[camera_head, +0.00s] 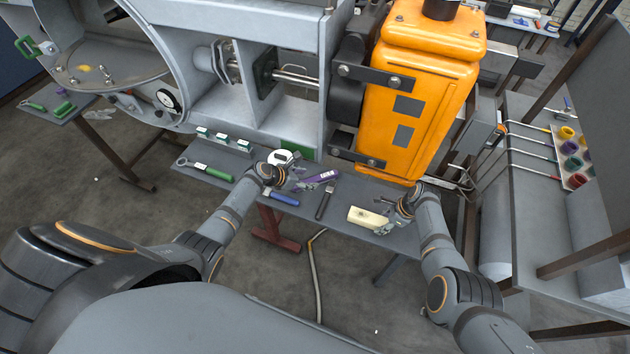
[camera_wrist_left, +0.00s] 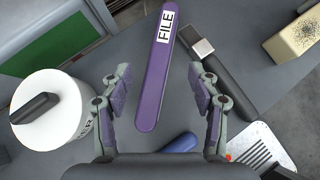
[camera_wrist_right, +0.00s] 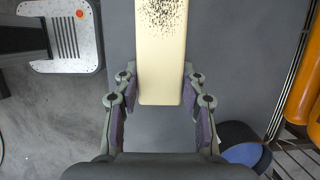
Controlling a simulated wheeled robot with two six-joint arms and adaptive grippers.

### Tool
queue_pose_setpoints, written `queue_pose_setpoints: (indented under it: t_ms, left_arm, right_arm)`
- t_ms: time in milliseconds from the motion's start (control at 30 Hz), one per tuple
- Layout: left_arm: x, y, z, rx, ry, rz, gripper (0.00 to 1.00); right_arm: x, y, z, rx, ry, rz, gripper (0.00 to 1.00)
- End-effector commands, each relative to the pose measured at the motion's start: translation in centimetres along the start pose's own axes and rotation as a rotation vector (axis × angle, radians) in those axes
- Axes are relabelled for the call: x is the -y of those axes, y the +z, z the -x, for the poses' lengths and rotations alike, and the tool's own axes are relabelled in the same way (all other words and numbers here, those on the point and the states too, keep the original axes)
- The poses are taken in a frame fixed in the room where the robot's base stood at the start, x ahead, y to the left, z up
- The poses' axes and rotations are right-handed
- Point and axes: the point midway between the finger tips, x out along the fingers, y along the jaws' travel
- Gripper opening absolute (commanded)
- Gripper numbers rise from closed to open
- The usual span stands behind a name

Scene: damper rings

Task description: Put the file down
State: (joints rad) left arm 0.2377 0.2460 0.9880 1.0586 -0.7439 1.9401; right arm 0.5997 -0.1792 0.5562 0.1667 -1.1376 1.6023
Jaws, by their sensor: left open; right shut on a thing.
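The purple file (camera_head: 318,180), with a white FILE label, is at the bench's middle. In the left wrist view the file (camera_wrist_left: 157,75) runs lengthwise between my left gripper's (camera_wrist_left: 163,85) spread fingers, with clear gaps on both sides. My left gripper (camera_head: 288,182) is open and does not grip it. I cannot tell whether the file lies fully flat on the bench. My right gripper (camera_head: 388,218) is shut on a cream block with dark speckles (camera_head: 364,216), at the bench's right part. In the right wrist view the block (camera_wrist_right: 162,50) sits between the fingers.
The grey bench (camera_head: 345,205) also bears a white round container (camera_wrist_left: 50,112) left of the file, a dark tool with a metal end (camera_wrist_left: 222,62) to its right, a blue-handled tool (camera_head: 282,198) and a green-handled wrench (camera_head: 206,171). An orange machine (camera_head: 420,100) stands behind.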

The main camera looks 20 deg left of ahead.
Motion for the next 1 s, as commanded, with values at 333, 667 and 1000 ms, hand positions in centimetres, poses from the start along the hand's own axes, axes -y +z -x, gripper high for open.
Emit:
queue_pose_setpoints:
  t_ms: [333,667,1000]
  left_arm:
    - [0.0,0.1,-2.0,0.000,-0.002,0.002,0.61]
    - [-0.1,0.1,-5.0,0.001,-0.002,0.002,0.61]
    - [0.0,0.0,-5.5,-0.001,0.000,-0.001,0.61]
  right_arm:
    - [0.0,0.0,0.0,0.000,0.000,0.000,0.03]
    - [0.0,0.0,0.0,0.000,0.000,0.000,0.03]
    - [0.0,0.0,0.0,0.000,0.001,0.000,0.03]
